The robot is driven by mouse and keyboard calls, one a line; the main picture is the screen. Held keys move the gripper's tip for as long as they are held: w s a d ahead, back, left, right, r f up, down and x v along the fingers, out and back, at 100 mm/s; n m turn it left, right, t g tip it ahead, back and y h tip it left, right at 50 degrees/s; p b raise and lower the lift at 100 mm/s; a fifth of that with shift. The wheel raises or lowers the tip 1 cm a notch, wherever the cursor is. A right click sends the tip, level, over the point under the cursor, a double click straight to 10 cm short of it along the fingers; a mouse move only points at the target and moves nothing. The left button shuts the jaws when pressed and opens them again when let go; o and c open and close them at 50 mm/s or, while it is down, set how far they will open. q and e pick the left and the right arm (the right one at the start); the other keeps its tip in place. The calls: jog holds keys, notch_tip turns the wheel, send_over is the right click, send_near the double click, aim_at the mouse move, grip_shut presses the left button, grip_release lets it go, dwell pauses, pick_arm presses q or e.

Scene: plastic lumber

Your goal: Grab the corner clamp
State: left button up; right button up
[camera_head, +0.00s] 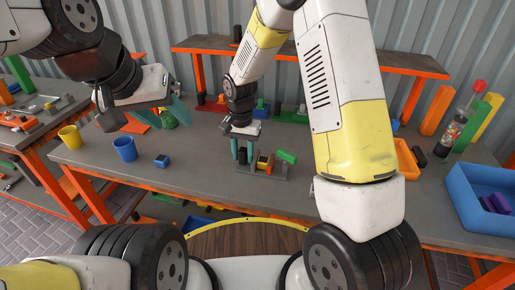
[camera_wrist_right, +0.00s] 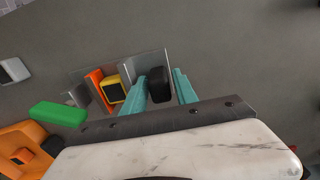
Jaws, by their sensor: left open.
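A grey metal piece with orange, yellow and black parts, which looks like the corner clamp (camera_head: 264,172), lies on the grey workbench. It also shows in the right wrist view (camera_wrist_right: 90,72). My right gripper (camera_head: 243,158) is over its left end, pointing down. In the right wrist view, the teal fingers of the right gripper (camera_wrist_right: 163,82) stand apart on either side of a black block (camera_wrist_right: 158,84), with a gap at the right finger. My left gripper (camera_head: 148,112) is open and empty, up at the left above the bench.
A green block (camera_head: 287,156) lies just right of the clamp. A blue mug (camera_head: 125,149) and a small blue block (camera_head: 162,160) stand to the left. A blue bin (camera_head: 470,196) with purple pieces and an orange bin (camera_head: 406,158) are at the right. A raised shelf (camera_head: 210,44) runs along the back.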

jog(key=shift+c, duration=0.2)
grip_shut()
dwell(1.1)
